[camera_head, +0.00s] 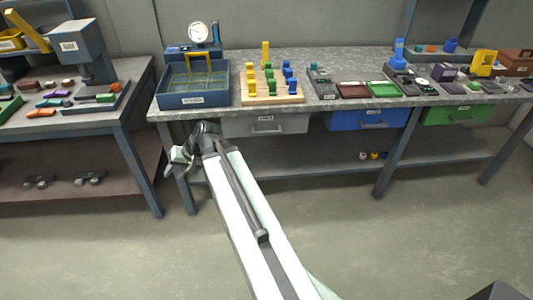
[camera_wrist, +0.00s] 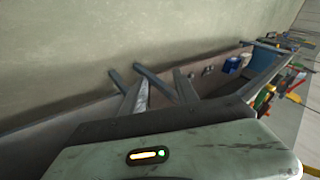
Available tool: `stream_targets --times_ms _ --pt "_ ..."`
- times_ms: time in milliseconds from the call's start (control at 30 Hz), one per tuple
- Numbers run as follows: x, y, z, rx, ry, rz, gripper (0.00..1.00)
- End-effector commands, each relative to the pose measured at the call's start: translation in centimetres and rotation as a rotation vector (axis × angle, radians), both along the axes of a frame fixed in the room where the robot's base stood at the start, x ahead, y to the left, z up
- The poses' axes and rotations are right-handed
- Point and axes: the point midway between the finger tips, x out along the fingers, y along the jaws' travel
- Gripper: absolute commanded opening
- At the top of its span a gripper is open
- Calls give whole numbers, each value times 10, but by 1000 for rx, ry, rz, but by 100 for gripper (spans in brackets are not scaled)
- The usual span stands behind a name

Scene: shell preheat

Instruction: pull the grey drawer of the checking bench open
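The grey drawer (camera_head: 290,124) is under the top of the long bench (camera_head: 335,64), left of the blue drawer. Its front looks flush under the bench edge, so it appears shut. It has a bar handle (camera_head: 267,131) and a small label. My gripper (camera_head: 178,160) is left of the drawer and lower, by the bench's left front leg, apart from the handle.
A blue drawer (camera_head: 345,121) and a green drawer (camera_head: 440,113) are to the right. A blue tray (camera_head: 193,99) and a wooden peg board (camera_head: 272,99) stand on the bench above. Another table (camera_head: 75,123) is at left. The floor (camera_head: 340,220) in front is clear.

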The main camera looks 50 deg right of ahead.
Motion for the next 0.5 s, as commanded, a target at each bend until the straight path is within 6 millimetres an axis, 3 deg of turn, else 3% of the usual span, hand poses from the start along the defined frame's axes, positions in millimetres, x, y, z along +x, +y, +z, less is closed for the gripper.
stream_targets --times_ms 33,167,233,400,500 --pt "10 -34 -42 65 -71 -96 36" --pt "25 -125 -62 232 -273 -346 36" --pt "23 -182 -71 314 -386 -489 36" --pt "-16 -320 -87 479 -639 -815 36" --pt "-46 -378 -91 546 -748 -954 36"
